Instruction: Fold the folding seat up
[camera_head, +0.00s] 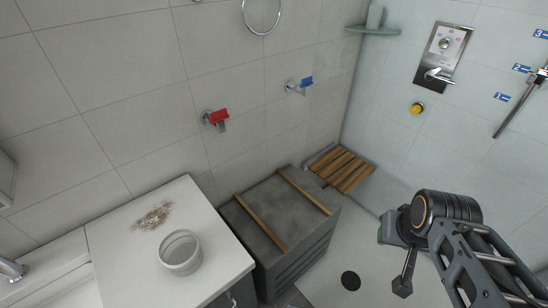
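The folding seat (341,169) has brown wooden slats and lies flat, folded down, low by the wall in the corner past the grey box. The grey box covers part of its near left side. My arm reaches in from the lower right. My gripper (403,286) appears to be the small dark end hanging below the arm's wrist, to the right of and nearer than the seat, and apart from it. Its fingers are too small and dark to tell whether they are open or shut. Nothing is seen held in it.
A grey box (272,221) with two wooden strips stands left of the seat. A white counter (115,235) carries a bowl (181,250). Red (216,118) and blue (304,84) valves stick out from the wall. The pale floor right of the box is clear around a dark drain (350,281).

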